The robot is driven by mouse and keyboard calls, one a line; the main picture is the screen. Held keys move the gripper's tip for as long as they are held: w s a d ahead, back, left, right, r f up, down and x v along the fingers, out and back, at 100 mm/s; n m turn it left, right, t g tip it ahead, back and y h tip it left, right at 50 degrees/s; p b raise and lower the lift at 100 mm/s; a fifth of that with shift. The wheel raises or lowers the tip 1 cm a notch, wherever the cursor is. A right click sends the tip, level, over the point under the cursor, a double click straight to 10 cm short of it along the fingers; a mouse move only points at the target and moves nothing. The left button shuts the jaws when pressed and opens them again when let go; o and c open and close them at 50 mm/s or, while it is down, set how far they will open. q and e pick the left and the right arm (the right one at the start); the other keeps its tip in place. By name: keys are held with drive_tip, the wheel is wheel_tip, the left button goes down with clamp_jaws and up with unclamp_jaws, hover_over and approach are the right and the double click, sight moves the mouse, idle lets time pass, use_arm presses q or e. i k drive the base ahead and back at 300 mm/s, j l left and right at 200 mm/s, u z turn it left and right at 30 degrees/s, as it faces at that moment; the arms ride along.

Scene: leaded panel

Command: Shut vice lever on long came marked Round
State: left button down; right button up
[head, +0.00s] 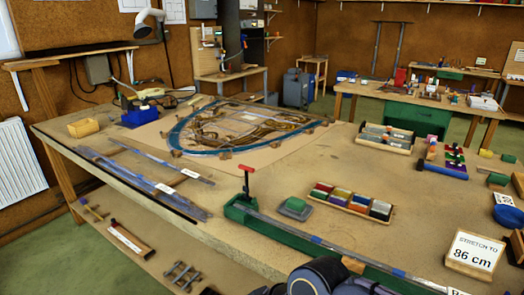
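The vice (238,208) is a green block at the left end of a long green bench strip. Its red-topped lever (246,180) stands upright. A long grey came (320,243) lies along the strip, its left end at the vice; I cannot tell whether it is gripped. Blue bands mark the came. A white tag (458,292) at the bottom edge is cut off, and its word cannot be read in full. Dark arm parts of mine show at the bottom centre, in front of the strip. Neither gripper's fingers show.
More cames (140,172) with white tags lie at the table's left. A leaded panel (240,127) lies behind. A tray of coloured pieces (352,203) and a green-topped block (295,208) stand just behind the strip. A sign (474,252) reads "Stretch to 86 cm".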

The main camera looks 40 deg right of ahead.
sight(245, 188)
drive_tip(key=i+z, duration=0.15)
drive_tip(key=z, duration=0.3)
drive_tip(key=i+z, duration=0.2)
drive_tip(key=z, duration=0.25)
drive_tip(key=i+j+z, duration=0.15)
drive_tip(key=z, duration=0.3)
drive_tip(key=i+z, duration=0.15)
drive_tip(key=z, duration=0.3)
drive_tip(key=i+z, duration=0.15)
drive_tip(key=z, duration=0.3)
drive_tip(key=i+j+z, duration=0.15)
drive_tip(key=z, duration=0.3)
drive_tip(key=i+j+z, duration=0.1)
drive_tip(key=z, duration=0.35)
drive_tip(key=j, duration=0.1)
